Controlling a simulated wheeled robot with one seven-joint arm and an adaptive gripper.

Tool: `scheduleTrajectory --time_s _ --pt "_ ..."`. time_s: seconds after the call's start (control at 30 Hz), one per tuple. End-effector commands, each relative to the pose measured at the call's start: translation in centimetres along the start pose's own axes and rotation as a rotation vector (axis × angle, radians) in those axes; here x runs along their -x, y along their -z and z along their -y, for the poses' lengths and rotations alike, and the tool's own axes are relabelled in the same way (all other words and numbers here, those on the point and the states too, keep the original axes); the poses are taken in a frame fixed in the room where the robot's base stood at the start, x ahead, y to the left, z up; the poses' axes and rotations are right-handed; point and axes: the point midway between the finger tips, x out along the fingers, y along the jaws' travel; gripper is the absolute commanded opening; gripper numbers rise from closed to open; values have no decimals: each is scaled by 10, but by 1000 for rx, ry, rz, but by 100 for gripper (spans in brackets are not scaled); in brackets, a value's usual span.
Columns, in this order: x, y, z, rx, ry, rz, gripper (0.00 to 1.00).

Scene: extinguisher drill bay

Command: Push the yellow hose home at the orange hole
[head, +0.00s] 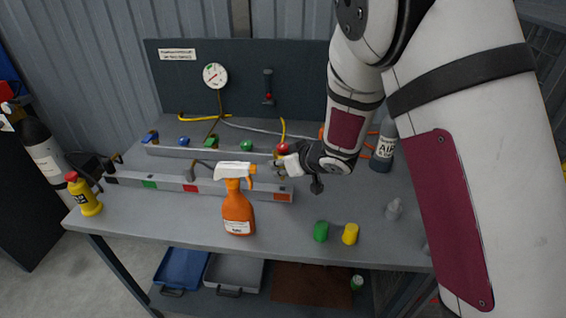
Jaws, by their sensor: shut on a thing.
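The yellow hose (283,127) comes down from the back of the bench, behind a red fitting, toward my gripper. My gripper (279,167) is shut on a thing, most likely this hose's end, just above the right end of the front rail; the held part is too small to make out. The orange mark (282,197) is on the front face of that rail, below my gripper. The hole itself is hidden, and I cannot tell whether the hose end touches it.
An orange spray bottle (238,212) stands before the front rail (165,187), close left of my gripper. A rear rail carries several coloured fittings. A green cylinder (321,232) and a yellow cylinder (350,234) stand front right. An AIR bottle (383,150) stands behind my arm.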

Motion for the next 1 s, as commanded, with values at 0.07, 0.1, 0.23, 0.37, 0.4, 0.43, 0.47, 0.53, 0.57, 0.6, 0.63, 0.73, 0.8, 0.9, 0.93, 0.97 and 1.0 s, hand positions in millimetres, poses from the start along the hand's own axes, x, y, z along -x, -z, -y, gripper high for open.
scheduleTrajectory --time_s 0.07,0.1,0.23,0.37,0.4,0.43,0.47,0.53,0.57,0.6,0.63,0.73,0.8,0.9,0.93,0.97,1.0 --pt "-6 -6 -1 0 0 1 0" --pt "-7 -8 -1 0 0 1 0" --pt "-10 -11 -1 0 -1 -1 0" --pt "-9 -11 -1 0 -1 -1 0" --pt "-9 -11 -1 0 -1 -1 0" --pt "-9 -11 -1 0 -1 -1 0" --pt "-9 -11 -1 0 -1 -1 0" --pt "-10 -12 -1 -1 -1 -1 0" --pt "-10 -12 -1 -1 -1 -1 0" --pt "-10 -13 0 0 -1 -1 0" --pt "-11 -14 0 0 -1 -1 0" --pt "-12 -15 -1 -1 -2 0 0" --pt "-12 -16 -1 -1 -2 0 0" --pt "-12 -16 0 0 -2 0 0" --pt "-12 -16 0 0 -2 0 0" --pt "-12 -16 0 0 -2 0 0" --pt "-12 -16 0 0 -1 0 0"
